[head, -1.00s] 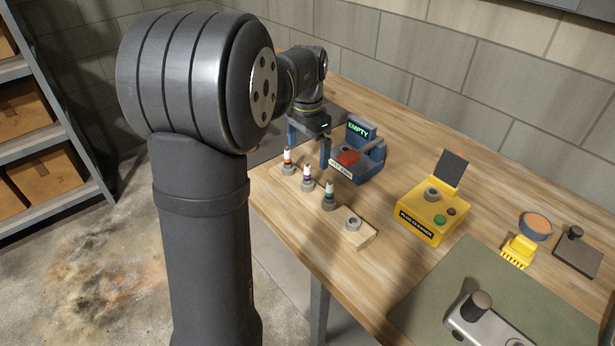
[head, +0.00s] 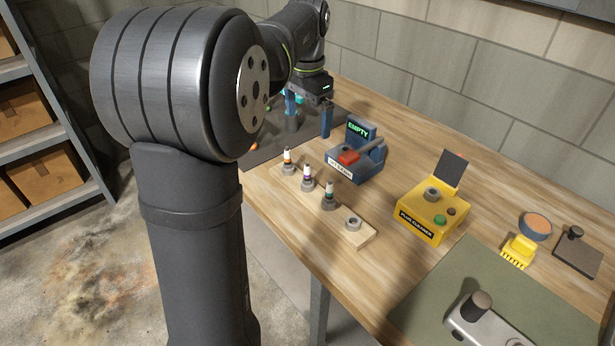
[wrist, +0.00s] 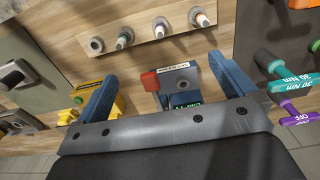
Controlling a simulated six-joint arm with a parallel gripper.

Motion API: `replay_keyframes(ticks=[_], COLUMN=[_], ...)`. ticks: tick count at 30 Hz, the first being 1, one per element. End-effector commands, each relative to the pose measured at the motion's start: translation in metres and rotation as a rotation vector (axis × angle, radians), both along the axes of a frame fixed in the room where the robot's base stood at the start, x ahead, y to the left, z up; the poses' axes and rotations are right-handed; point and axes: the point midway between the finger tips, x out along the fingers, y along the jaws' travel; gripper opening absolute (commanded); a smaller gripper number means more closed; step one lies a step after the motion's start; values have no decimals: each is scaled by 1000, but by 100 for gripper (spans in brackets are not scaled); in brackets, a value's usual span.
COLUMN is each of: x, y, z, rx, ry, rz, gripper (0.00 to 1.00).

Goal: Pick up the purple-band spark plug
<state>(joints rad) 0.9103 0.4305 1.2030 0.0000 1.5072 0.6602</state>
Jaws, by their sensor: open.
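The purple-band spark plug (head: 307,177) stands upright in the wooden rail (head: 364,238), between the orange-band plug (head: 287,160) and the teal-band plug (head: 329,195). In the wrist view the purple-band plug (wrist: 160,27) shows near the top middle, beyond my fingertips. My gripper (head: 309,118) is above the far end of the bench, behind the rail and apart from the plugs. Its two blue fingers also show spread and empty in the wrist view (wrist: 161,70).
A blue device with an EMPTY display and red part (head: 348,157) stands behind the rail. A yellow plug cleaner (head: 425,219) is to its right. Handled tools (wrist: 286,78) lie on a dark mat (head: 262,151) beside my gripper. The rail's nearest socket (head: 353,222) is empty.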

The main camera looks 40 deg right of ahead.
Motion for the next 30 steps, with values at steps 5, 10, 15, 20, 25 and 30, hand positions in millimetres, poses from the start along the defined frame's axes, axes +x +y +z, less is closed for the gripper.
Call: replay_keyframes(ticks=[5, 10, 15, 20, 25, 30], x=[0, 0, 0, 0, 0, 0], y=[0, 0, 0, 0, 0, 2], z=[12, 12, 12, 12, 12, 11], rx=[0, 1, 1, 1, 1, -8], ry=[0, 0, 1, 1, 1, 3], rz=[0, 0, 0, 0, 0, -1], gripper=[100, 100, 80, 49, 41, 41])
